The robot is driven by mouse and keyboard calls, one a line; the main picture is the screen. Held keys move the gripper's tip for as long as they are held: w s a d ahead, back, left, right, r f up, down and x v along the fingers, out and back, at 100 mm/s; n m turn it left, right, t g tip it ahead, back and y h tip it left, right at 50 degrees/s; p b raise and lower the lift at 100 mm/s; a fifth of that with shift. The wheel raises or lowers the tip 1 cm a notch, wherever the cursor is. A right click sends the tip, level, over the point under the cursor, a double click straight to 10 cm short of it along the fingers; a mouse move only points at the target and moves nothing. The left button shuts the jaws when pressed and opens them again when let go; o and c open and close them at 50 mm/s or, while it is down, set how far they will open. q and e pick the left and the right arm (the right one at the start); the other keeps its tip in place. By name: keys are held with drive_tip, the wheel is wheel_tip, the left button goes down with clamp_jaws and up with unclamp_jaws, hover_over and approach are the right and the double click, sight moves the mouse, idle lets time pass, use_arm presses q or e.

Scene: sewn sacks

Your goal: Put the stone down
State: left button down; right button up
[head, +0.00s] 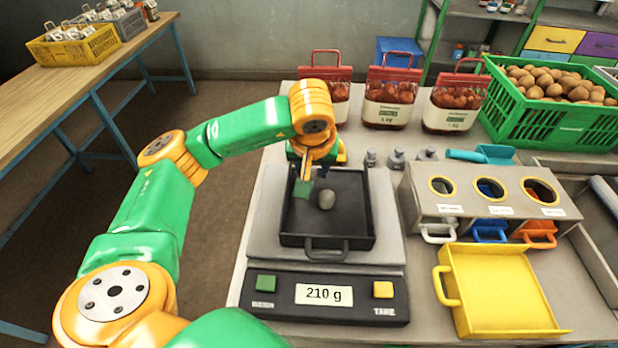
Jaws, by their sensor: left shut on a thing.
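The tray sits on the platform of a scale (262,215) whose display reads 210 g. My left gripper (314,188) reaches down over the tray from the far side and is shut on the stone. Its fingers partly hide behind the wrist. I cannot tell whether the stone touches the tray floor. My right gripper is not in view.
A stand with three round openings (408,208) and a yellow scoop tray (503,290) are right of the scale. Small weights (396,160) and a blue scoop (482,154) lie behind. Red-topped sacks (390,95) and a green crate (545,125) of brown produce line the back.

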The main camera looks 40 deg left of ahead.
use_arm(q)
wheel_tip(320, 180, down, 4)
drive_tip(key=shift+a+r, duration=0.15)
drive_tip(key=shift+f, duration=0.3)
drive_tip(key=c, duration=0.7)
unclamp_jaws()
drive_tip(key=shift+r, duration=0.15)
